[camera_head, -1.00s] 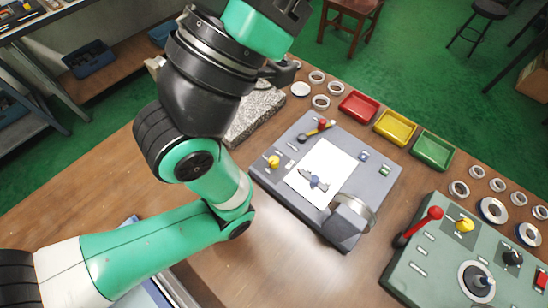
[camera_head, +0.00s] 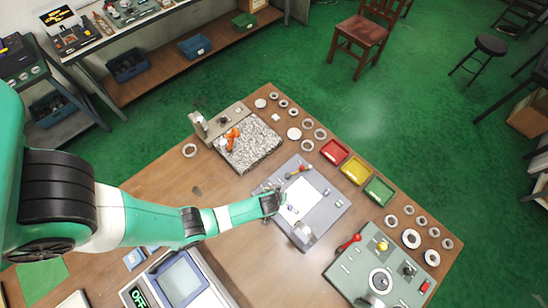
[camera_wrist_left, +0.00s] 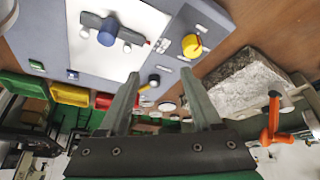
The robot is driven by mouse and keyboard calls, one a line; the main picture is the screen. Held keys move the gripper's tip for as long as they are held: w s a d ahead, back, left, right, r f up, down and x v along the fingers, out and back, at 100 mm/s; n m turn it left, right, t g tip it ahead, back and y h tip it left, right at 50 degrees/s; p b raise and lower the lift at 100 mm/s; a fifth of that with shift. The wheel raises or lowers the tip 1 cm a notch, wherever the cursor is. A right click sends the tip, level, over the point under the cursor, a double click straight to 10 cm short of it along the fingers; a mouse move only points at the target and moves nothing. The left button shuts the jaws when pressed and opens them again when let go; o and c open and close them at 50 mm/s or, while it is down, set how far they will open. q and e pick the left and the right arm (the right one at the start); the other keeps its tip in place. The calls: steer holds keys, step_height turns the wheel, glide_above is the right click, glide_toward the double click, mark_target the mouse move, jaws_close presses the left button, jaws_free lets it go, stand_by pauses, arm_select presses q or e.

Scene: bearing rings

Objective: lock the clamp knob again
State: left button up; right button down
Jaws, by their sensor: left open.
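The grey fixture plate (camera_head: 322,205) lies on the bench with a white sheet (camera_head: 299,193) on it. In the left wrist view a blue knob (camera_wrist_left: 107,36) sits on a grey bar over the sheet. A yellow knob (camera_wrist_left: 191,46) with a red mark stands beside the sheet. My left gripper (camera_wrist_left: 160,82) is open and empty, above the plate's left side. In the head view the gripper (camera_head: 274,202) hides the yellow knob. My right gripper is not in view.
A granite block (camera_head: 252,146) with an orange-handled stand (camera_head: 232,134) lies behind the plate. Red (camera_head: 334,151), yellow (camera_head: 355,171) and green (camera_head: 379,191) trays line the far edge. A control panel (camera_head: 350,268) stands to the right. Loose rings lie around.

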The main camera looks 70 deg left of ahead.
arm_select(q)
steer(key=s+r+p, duration=0.4)
steer(key=s+r, duration=0.1)
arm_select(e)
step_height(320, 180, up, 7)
arm_select(q)
steer(key=shift+g, duration=0.4)
steer(key=b+x, duration=0.4)
steer(key=x, duration=0.1)
steer(key=b+x, duration=0.2)
steer(key=shift+s+f, duration=0.3)
steer(key=b+x, duration=0.2)
steer(key=x, duration=0.2)
steer(key=shift+w+a+f+b, duration=0.1)
steer(key=shift+a+f+b, duration=0.1)
steer(key=shift+b, duration=0.15)
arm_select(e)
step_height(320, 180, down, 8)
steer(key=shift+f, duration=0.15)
arm_select(q)
jaws_close()
